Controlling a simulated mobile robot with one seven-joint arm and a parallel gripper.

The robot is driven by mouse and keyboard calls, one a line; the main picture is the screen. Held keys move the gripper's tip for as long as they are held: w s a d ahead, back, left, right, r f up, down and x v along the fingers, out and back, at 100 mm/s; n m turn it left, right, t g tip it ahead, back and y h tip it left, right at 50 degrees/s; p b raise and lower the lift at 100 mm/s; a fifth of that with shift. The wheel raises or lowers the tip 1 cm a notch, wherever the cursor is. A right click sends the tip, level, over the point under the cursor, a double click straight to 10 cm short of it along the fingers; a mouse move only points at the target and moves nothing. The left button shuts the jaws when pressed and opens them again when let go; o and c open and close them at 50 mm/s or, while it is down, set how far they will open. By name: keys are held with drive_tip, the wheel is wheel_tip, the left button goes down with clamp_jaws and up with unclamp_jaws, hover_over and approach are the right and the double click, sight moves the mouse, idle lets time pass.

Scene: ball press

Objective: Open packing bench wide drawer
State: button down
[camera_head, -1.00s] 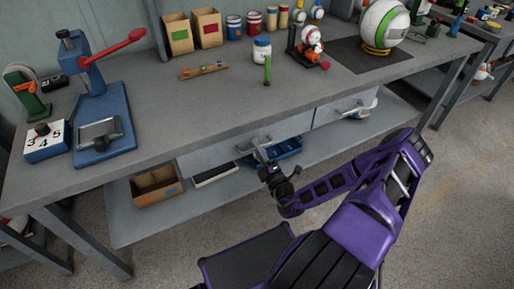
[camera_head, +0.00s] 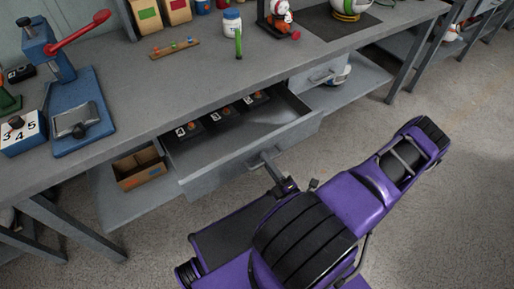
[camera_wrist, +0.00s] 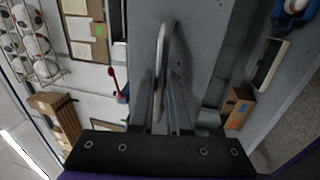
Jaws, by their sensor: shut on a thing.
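The packing bench (camera_head: 90,185) has a wide grey drawer (camera_head: 225,172), which stands pulled well out, with its inside showing. In it, toward the back left, lie dark holders (camera_head: 222,118) with number cards and small orange items. The right part of the drawer floor is bare. My gripper (camera_head: 268,164) is at the middle of the drawer front, shut on the bar handle. In the wrist view, the metal handle (camera_wrist: 164,50) runs between my fingers (camera_wrist: 162,100), against the grey drawer front (camera_wrist: 196,45).
A cardboard box (camera_head: 138,168) sits on the lower shelf at left. A blue press (camera_head: 75,110) with a red lever stands on the bench top. Grey floor in front of the bench is clear around my arm.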

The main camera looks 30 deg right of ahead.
drive_tip(key=shift+s+d, duration=0.1)
drive_tip(key=shift+s, duration=2.15)
drive_tip(key=c, duration=1.2)
unclamp_jaws()
drive_tip(key=shift+o, duration=0.2)
drive_tip(key=s+f, duration=0.3)
drive_tip(key=s, duration=1.4)
drive_tip(key=shift+d+b, duration=0.3)
drive_tip(key=shift+b, duration=0.15)
drive_tip(key=shift+f, duration=0.1)
